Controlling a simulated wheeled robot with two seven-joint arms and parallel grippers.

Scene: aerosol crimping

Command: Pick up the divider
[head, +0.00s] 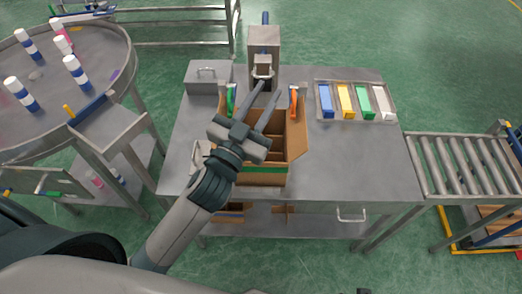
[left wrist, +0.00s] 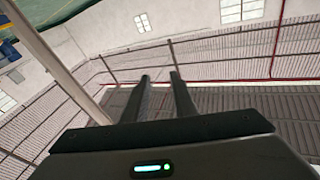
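An open cardboard box (head: 297,142) stands on the grey table. Brown upright panels (head: 272,155) inside it look like a divider, partly hidden by my left gripper. My left gripper (head: 269,91) is over the box, its two fingers pointing towards the back of the table. The fingers are apart with nothing between them, as the left wrist view (left wrist: 160,78) also shows. The left wrist view shows no box or divider. My right gripper is not in view.
A tray (head: 318,88) with coloured blocks lies on the right of the table (head: 350,165). A grey machine (head: 264,42) and a metal box (head: 209,84) stand at the back. A round table (head: 100,50) with several bottles is at left, a roller conveyor (head: 465,165) at right.

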